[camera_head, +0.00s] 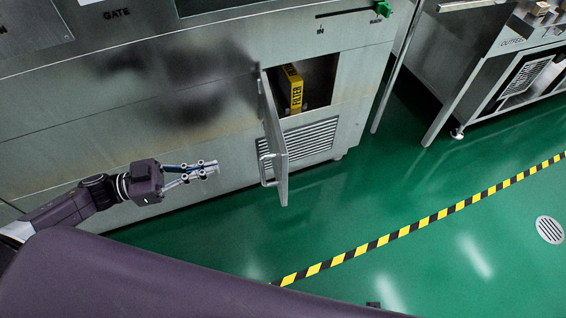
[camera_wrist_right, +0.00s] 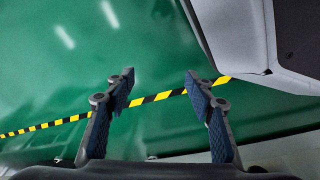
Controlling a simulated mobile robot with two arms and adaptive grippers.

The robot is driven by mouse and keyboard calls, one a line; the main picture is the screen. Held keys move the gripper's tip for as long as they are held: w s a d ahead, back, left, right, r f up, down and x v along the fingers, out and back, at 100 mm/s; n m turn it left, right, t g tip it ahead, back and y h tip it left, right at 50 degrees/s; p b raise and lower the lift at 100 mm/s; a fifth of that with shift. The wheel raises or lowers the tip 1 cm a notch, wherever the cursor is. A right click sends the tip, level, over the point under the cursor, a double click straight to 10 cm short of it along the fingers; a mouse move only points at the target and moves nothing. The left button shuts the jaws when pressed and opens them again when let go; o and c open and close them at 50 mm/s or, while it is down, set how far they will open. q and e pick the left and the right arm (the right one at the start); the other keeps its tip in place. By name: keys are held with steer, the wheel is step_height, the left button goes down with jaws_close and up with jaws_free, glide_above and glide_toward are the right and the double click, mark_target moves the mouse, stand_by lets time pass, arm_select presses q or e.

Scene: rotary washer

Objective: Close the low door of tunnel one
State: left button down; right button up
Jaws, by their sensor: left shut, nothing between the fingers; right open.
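The low door (camera_head: 274,140) of the grey metal machine stands swung open, seen nearly edge-on in the head view. It has a bar handle (camera_head: 265,170) on its left face. Behind it is an open compartment with a yellow box marked FILTER (camera_head: 292,88) inside. My left gripper (camera_head: 214,169) is shut and empty, to the left of the door and apart from it, its fingers pointing toward the handle. My right gripper (camera_wrist_right: 150,85) shows in the right wrist view, open and empty above the floor. It is not seen in the head view.
A vent grille (camera_head: 308,138) is below the compartment. A green knob (camera_head: 382,8) sits on a slot at the top right. A metal outfeed table with legs (camera_head: 452,105) stands at the right. The green floor (camera_head: 350,205) is clear, crossed by a yellow-black stripe (camera_head: 400,232).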

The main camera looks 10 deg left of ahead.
arm_select(q)
glide_toward(280, 158)
steer(key=shift+m+g+h, duration=0.3)
steer(key=shift+g, duration=0.1)
steer(key=x, duration=0.7)
steer(key=shift+w+a+f, duration=0.1)
steer(key=shift+w+f, duration=0.15)
steer(key=shift+w, duration=0.1)
steer(key=shift+w, duration=0.15)
